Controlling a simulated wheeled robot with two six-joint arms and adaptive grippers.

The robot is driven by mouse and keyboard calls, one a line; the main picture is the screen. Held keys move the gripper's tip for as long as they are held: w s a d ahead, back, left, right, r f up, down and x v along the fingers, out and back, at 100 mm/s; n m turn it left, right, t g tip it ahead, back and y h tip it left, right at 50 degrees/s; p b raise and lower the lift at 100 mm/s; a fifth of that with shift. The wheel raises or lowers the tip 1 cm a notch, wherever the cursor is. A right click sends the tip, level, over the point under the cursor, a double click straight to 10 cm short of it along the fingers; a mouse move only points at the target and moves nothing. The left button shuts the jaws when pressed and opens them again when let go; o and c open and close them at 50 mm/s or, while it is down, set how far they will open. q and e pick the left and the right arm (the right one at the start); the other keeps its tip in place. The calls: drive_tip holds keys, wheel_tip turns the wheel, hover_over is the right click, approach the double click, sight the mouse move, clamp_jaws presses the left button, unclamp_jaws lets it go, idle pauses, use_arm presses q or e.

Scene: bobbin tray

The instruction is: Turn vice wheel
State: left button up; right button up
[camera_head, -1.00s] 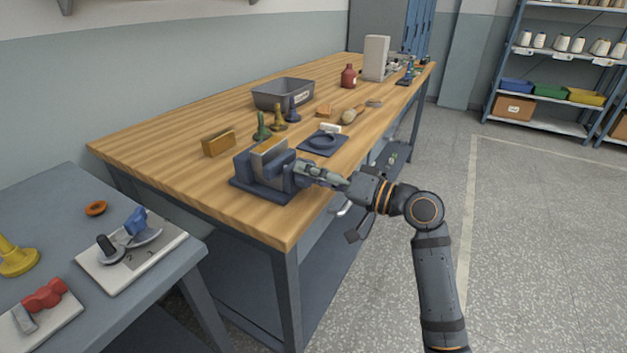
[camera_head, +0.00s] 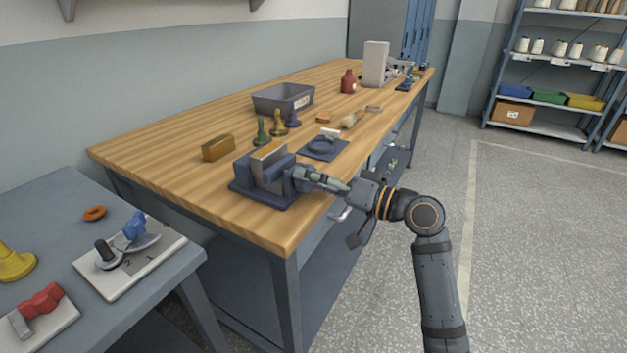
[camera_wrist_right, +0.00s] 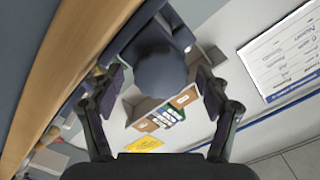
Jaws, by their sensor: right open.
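The blue-grey vice (camera_head: 262,180) stands on the near end of the wooden workbench. A brass-coloured piece (camera_head: 268,150) shows at the top of its jaws. The vice wheel is mostly hidden by my gripper in the head view. In the right wrist view a dark round shape, which looks like the wheel (camera_wrist_right: 160,70), sits between the fingers. My right gripper (camera_head: 306,178) is open at the right side of the vice, and it also shows in the right wrist view (camera_wrist_right: 162,88). I cannot tell whether the fingers touch the wheel. My left gripper is not in view.
On the workbench (camera_head: 190,125) are a brass block (camera_head: 218,147), a grey bin (camera_head: 284,98), several stamp-like pieces and a dark pad (camera_head: 323,148). A grey side table (camera_head: 50,200) with mounted tools stands at the left. The floor at the right is clear.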

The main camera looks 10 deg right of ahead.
drive_tip(key=v, duration=0.7)
drive_tip(key=shift+d, duration=0.2)
drive_tip(key=shift+s, duration=0.15)
